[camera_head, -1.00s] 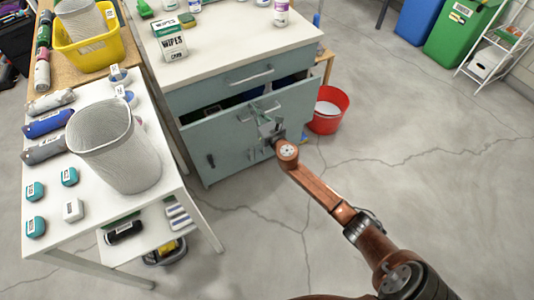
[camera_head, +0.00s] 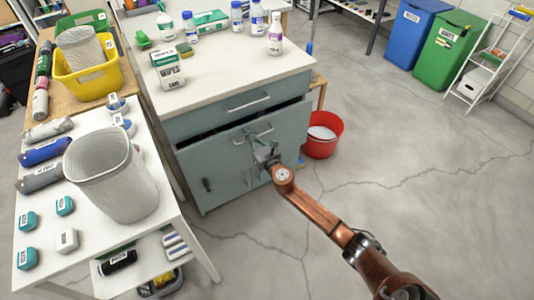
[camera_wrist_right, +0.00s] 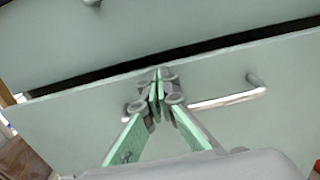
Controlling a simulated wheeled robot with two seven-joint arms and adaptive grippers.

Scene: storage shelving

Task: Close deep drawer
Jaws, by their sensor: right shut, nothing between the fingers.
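The deep drawer (camera_head: 222,168) is the large lower grey-green front of the cabinet. It stands slightly open, with a dark gap along its top edge. My right gripper (camera_head: 262,145) is at the drawer front, by its bar handle (camera_head: 264,128). In the right wrist view, my gripper (camera_wrist_right: 158,96) is shut and empty, its fingertips close to the drawer front (camera_wrist_right: 70,115) near the top edge. The handle (camera_wrist_right: 230,98) runs behind and beside the fingers. I cannot tell whether the fingertips touch the front. My left gripper is not in view.
The shallow upper drawer (camera_head: 238,104) looks shut. The white cabinet top (camera_head: 225,72) holds a wipes box (camera_head: 172,70) and several bottles. A white side table (camera_head: 85,245) with a bin (camera_head: 112,175) stands at left. A red bucket (camera_head: 322,136) stands right of the cabinet.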

